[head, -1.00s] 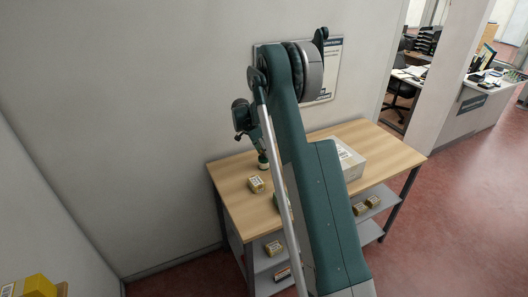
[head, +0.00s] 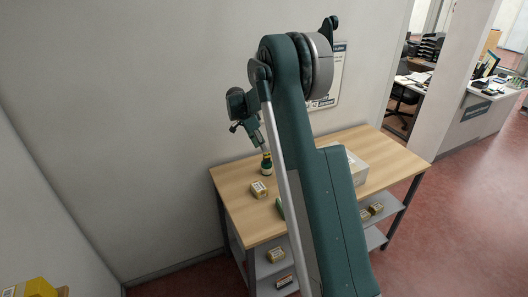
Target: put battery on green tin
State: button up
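My gripper (head: 261,146) hangs from the arm at the left back of the wooden table, pointing down. Its fingers are small and partly behind my own arm link, so I cannot tell whether they are open or hold anything. Just below them a small dark green bottle-like thing (head: 266,166) with a yellowish band stands on the table; whether the two touch is unclear. A green thing (head: 280,207), perhaps the green tin, shows only as a sliver at the left edge of my arm. I cannot make out a battery.
The wooden table (head: 237,210) has a tan labelled box (head: 258,189) at left and a pale carton (head: 356,170) partly behind my arm. Small boxes (head: 276,255) lie on the shelves below. A wall stands close behind. The table's right end is clear.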

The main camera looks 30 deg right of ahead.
jog(key=shift+v, duration=1.6)
jog(key=shift+r, duration=0.1)
jog(key=s+a+r+n+t+y, duration=0.15)
jog(key=s+a+r+n, duration=0.35)
jog(key=s+r, duration=0.6)
jog(key=s+a+r+n+t, duration=0.2)
jog(key=s+a+r+n, duration=0.2)
jog(key=s+a+r, duration=0.7)
jog(key=s+a+f+n+t+y, duration=0.1)
jog(key=s+a+f+n, duration=0.1)
jog(key=s, duration=0.9)
jog(key=s+a+f+n+t+y, duration=0.1)
jog(key=s+a+f+n, duration=0.1)
jog(key=s, duration=0.8)
jog(key=s+a+f+n+t+y, duration=0.1)
jog(key=s+a+f+n, duration=0.2)
jog(key=s, duration=0.8)
jog(key=shift+s+a+n+t, duration=0.25)
jog(key=shift+s+n+t, duration=0.1)
jog(key=shift+n, duration=0.65)
